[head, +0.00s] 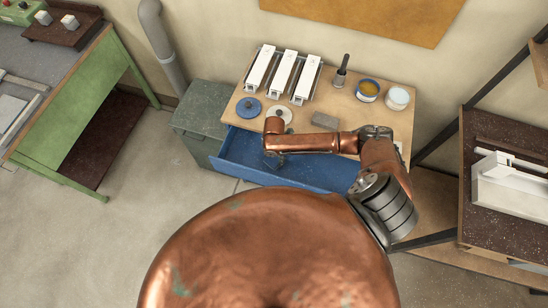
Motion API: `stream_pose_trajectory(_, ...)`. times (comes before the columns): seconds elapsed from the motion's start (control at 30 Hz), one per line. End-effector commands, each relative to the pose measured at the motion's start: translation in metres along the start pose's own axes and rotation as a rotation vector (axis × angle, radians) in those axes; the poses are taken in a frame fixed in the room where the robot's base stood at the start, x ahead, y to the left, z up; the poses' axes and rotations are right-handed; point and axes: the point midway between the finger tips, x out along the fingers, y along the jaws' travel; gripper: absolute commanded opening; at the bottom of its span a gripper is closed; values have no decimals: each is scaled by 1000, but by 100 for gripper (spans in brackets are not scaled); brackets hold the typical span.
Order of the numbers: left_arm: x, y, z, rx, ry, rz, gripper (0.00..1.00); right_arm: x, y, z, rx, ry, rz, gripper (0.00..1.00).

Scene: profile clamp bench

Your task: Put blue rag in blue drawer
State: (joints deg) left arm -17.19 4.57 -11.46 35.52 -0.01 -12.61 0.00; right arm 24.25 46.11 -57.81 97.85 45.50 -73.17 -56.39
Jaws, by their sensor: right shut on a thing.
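The blue drawer (235,151) is pulled open beneath the wooden bench top, and its inside shows as an empty blue space where my arm does not cover it. My right arm reaches from the right across the drawer. My right gripper (272,161) points down over the left part of the drawer and looks shut on a small, dark bluish thing that blends with the drawer. It is most likely the blue rag, but its outline cannot be made out. No other blue rag shows. My left gripper is out of view.
A green cabinet (200,120) stands left. Floor is free between it and the green table (75,125).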

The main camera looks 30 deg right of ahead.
Motion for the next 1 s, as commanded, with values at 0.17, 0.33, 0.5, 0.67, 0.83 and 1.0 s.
stream_pose_trajectory(0.17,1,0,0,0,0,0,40,3,0,0,0,0,0,52)
stream_pose_trajectory(0.33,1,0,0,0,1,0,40,2,0,0,0,0,0,64)
stream_pose_trajectory(0.5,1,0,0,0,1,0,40,2,0,0,1,0,0,67)
stream_pose_trajectory(0.67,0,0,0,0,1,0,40,1,0,0,0,0,0,67)
stream_pose_trajectory(0.83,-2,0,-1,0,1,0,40,-14,0,1,1,-1,1,67)
stream_pose_trajectory(1.0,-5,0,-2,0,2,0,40,-48,2,1,-1,0,4,67)
